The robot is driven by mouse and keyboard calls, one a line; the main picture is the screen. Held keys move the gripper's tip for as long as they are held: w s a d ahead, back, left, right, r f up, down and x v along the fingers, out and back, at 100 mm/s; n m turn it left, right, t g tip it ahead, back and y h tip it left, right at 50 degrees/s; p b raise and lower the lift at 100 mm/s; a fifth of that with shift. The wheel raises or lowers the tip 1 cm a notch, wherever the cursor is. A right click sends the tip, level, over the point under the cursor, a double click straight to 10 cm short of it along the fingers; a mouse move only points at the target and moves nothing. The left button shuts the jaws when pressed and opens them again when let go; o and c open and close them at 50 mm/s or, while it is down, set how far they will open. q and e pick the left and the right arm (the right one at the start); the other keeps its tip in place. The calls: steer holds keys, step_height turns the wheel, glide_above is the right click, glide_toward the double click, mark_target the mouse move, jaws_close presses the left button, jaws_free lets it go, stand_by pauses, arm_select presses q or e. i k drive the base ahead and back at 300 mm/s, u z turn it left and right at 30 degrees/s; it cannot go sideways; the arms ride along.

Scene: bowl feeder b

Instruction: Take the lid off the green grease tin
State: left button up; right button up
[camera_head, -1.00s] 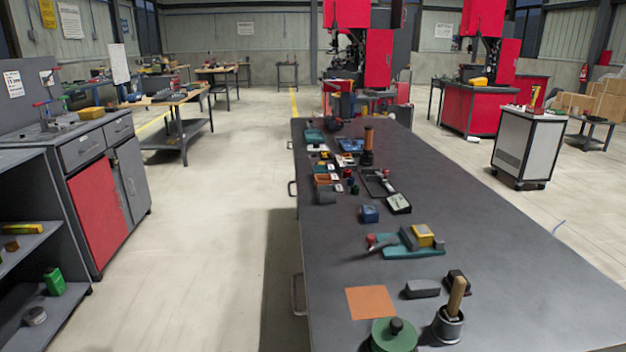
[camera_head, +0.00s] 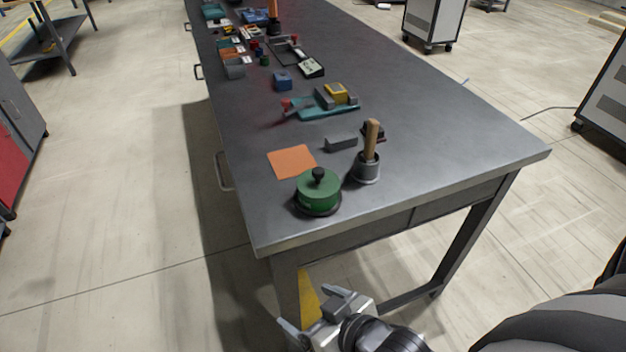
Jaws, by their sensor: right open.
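The green grease tin (camera_head: 318,197) stands near the front left corner of the grey table, on a dark round base. Its green lid (camera_head: 317,181) with a black knob sits on top of it. My right gripper (camera_head: 312,312) is low in front of the table's near edge, below the tin and apart from it. Its jaws are open with nothing between them. My left gripper is not in view.
An orange sheet (camera_head: 291,161) lies behind the tin. A dark pot with a wooden-handled brush (camera_head: 367,165) stands right of it, near a grey block (camera_head: 341,142). A teal tray (camera_head: 330,107) lies farther back. The table's right front (camera_head: 450,160) is clear.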

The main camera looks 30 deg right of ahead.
mark_target(318, 183)
steer(key=z, duration=1)
steer(key=k, duration=0.15)
